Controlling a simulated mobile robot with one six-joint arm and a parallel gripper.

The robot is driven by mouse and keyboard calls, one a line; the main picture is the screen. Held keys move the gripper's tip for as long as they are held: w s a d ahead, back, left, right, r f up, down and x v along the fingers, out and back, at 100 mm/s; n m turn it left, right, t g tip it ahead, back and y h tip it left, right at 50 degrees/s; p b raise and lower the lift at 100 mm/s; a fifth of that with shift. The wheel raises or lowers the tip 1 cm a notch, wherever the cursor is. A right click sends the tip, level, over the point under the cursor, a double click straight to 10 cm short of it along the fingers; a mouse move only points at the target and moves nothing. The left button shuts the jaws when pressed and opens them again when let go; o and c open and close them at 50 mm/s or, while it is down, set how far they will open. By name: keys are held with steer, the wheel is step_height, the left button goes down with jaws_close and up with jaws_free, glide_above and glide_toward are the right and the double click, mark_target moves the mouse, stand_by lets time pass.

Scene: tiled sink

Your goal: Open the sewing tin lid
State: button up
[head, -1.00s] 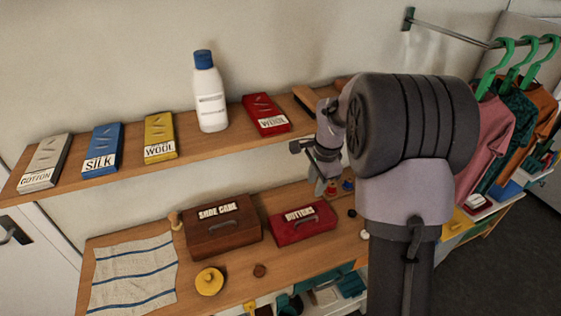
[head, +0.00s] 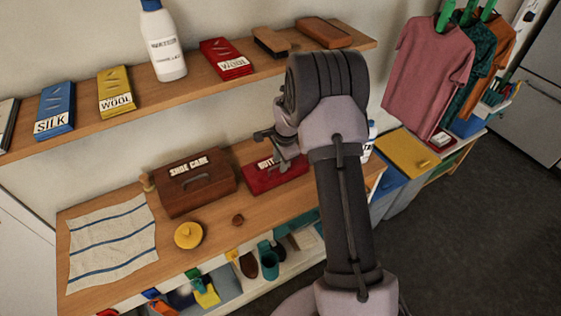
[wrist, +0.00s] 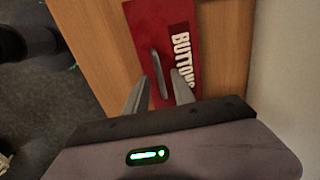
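The red tin (head: 262,181) marked BUTTONS stands closed on the wooden counter, partly hidden by my gripper and arm; no label reading "sewing" shows. In the wrist view the red tin (wrist: 152,22) has a grey bar handle (wrist: 156,66) on its lid. My gripper (head: 284,160) is over the tin in the head view. In the wrist view my gripper (wrist: 160,77) is open, with one finger on each side of the handle's line. I cannot tell whether the fingers are level with the handle or above it; they do not grip it.
A brown SHOE CARE box (head: 197,187) stands just left of the tin. A yellow round lid (head: 188,235) and a striped cloth (head: 112,243) lie on the counter. A shelf (head: 190,82) with boxes, a bottle and brushes runs above. Hanging shirts (head: 428,65) are at right.

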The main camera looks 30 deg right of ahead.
jaws_close()
stand_by(1.4)
